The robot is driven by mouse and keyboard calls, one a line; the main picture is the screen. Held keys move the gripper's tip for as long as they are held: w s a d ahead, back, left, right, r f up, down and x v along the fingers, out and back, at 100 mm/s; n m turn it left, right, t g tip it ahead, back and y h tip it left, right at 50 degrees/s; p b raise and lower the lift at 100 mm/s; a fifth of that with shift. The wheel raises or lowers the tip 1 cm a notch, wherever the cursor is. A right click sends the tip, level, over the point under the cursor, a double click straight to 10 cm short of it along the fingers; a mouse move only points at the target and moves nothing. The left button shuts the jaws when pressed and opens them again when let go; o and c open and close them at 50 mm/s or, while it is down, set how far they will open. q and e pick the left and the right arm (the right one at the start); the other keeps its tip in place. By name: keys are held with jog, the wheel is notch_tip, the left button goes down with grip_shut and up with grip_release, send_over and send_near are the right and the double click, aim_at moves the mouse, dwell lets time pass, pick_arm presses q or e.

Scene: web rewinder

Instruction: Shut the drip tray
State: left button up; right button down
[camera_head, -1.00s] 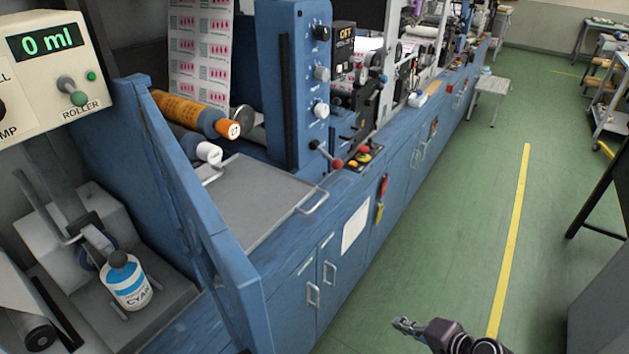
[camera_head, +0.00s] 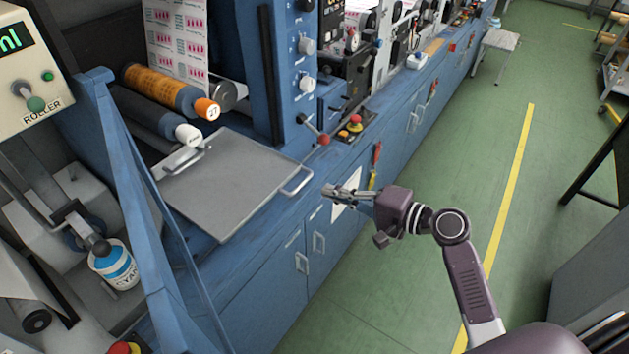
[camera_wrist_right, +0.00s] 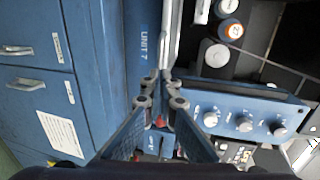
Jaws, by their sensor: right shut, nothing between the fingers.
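The drip tray (camera_head: 228,182) is a flat grey metal plate below the rollers of the blue machine. Its wire handle (camera_head: 298,181) faces the aisle, at the cabinet's front edge. My right gripper (camera_head: 327,191) is shut and empty, just to the right of the handle and apart from it in the head view. In the right wrist view my fingertips (camera_wrist_right: 160,82) are together, pointing at the machine's front, with a pale bar beyond them that may be the tray's edge or handle. My left gripper is out of view.
A red-knobbed lever (camera_head: 322,138) and a small button panel (camera_head: 352,128) sit right of the tray. An orange roller (camera_head: 165,90) and a white-ended roller (camera_head: 185,133) lie behind it. A cyan bottle (camera_head: 115,266) stands at left.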

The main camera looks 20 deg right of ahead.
aim_at(250, 158)
jog(key=p+x, duration=0.1)
jog(key=x, duration=0.3)
jog(key=shift+a+r, duration=0.1)
jog(key=shift+w+a, duration=0.25)
jog(key=shift+w, duration=0.1)
jog(key=shift+f, duration=0.3)
jog(key=shift+w, duration=0.1)
jog(key=r+b+x, duration=0.1)
jog(key=x, duration=0.5)
jog(key=r+b+x, duration=0.1)
jog(key=b+x, duration=0.1)
jog(key=x, duration=0.5)
jog(key=r+b+x, duration=0.2)
jog(key=x, duration=0.5)
jog(key=shift+w+a, duration=0.25)
jog(key=shift+w, duration=0.2)
jog(key=shift+r, duration=0.3)
jog(key=shift+r, duration=0.1)
